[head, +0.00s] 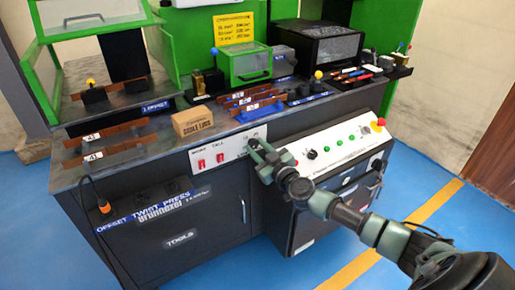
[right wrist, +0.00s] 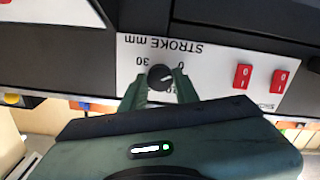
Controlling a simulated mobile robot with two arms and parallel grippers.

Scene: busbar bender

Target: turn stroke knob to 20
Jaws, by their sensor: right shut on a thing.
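The stroke knob (right wrist: 160,77) is a small round black dial on a white panel (right wrist: 205,75) lettered "STROKE mm", which appears upside down in the right wrist view. A "30" and a "0" show beside the knob; other scale marks are partly hidden, and the pointer's exact reading is too small to tell. My right gripper (right wrist: 160,88) has a finger on each side of the knob and is shut on it. In the head view my right gripper (head: 253,149) reaches the right end of the white panel (head: 232,150) and hides the knob. My left gripper is not in view.
Two red switches (head: 210,160) sit left of the knob on the panel. A control box (head: 340,148) with green buttons and a red emergency stop juts out close to my right arm. A cardboard box (head: 193,121) and copper bars (head: 107,133) lie on the bench top.

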